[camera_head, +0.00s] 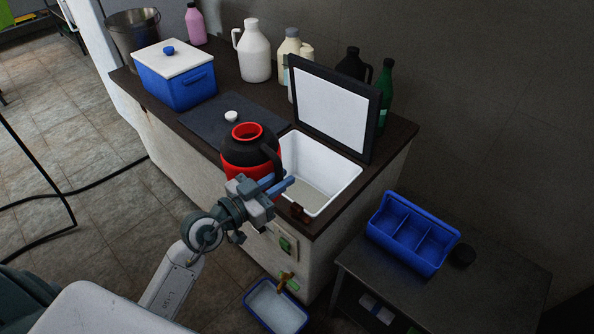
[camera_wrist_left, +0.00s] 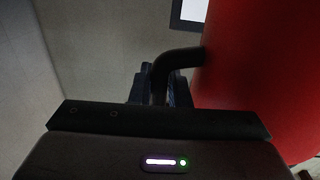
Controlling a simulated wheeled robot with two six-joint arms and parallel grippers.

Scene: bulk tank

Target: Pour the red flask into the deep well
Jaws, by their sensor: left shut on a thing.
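The red flask (camera_head: 249,148) has a black shoulder and handle and an open red mouth. It is upright at the left front edge of the deep well. My left gripper (camera_head: 284,184) is shut on the flask's black handle, at its right side. In the left wrist view the black handle (camera_wrist_left: 176,60) runs from the red body (camera_wrist_left: 262,80) into the jaws (camera_wrist_left: 160,90). The deep well (camera_head: 318,165) is a white basin sunk in the counter, with its lid (camera_head: 333,110) standing open behind it. Whether the flask touches the counter is hidden. My right gripper is not in view.
A dark mat (camera_head: 225,124) with a white cap (camera_head: 231,116) lies left of the flask. A blue cooler (camera_head: 178,88) and several bottles stand at the back. A blue caddy (camera_head: 408,240) sits on the side table at right. A blue tray (camera_head: 275,308) is below.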

